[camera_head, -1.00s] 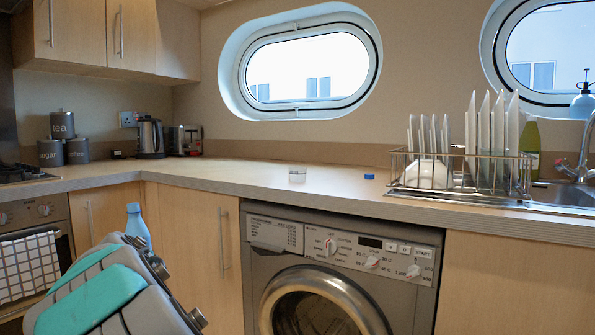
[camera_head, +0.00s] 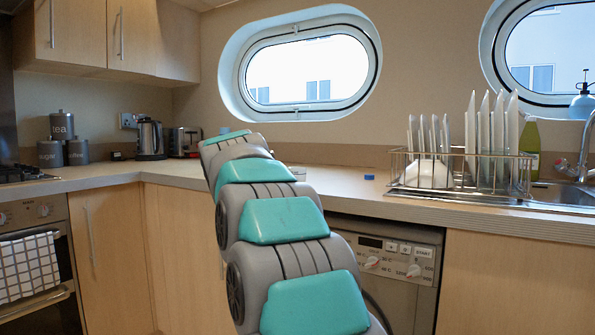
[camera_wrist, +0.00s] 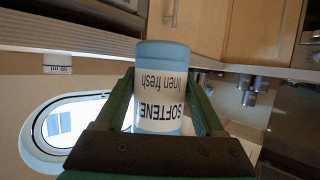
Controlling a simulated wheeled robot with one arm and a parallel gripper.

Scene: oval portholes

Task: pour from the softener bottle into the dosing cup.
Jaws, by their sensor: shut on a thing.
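The softener bottle (camera_wrist: 160,88), pale blue with a white "linen fresh" label, stands between the green fingers of my gripper (camera_wrist: 160,76), which is shut on it. The wrist picture is upside down, and the bottle looks about upright in it. In the head view my arm hides the gripper and nearly all of the bottle; only a small blue bit (camera_head: 224,131) shows above the arm. The small clear dosing cup (camera_wrist: 57,64), marked "50 ml", is on the counter, apart from the bottle. In the head view only its edge (camera_head: 298,172) shows beside my arm.
A blue cap (camera_head: 369,177) lies on the counter (camera_head: 340,187). A dish rack (camera_head: 455,175) with plates stands to the right by the sink. A kettle (camera_head: 150,139), toaster (camera_head: 184,141) and canisters stand at the back left. The washing machine (camera_head: 410,265) is below.

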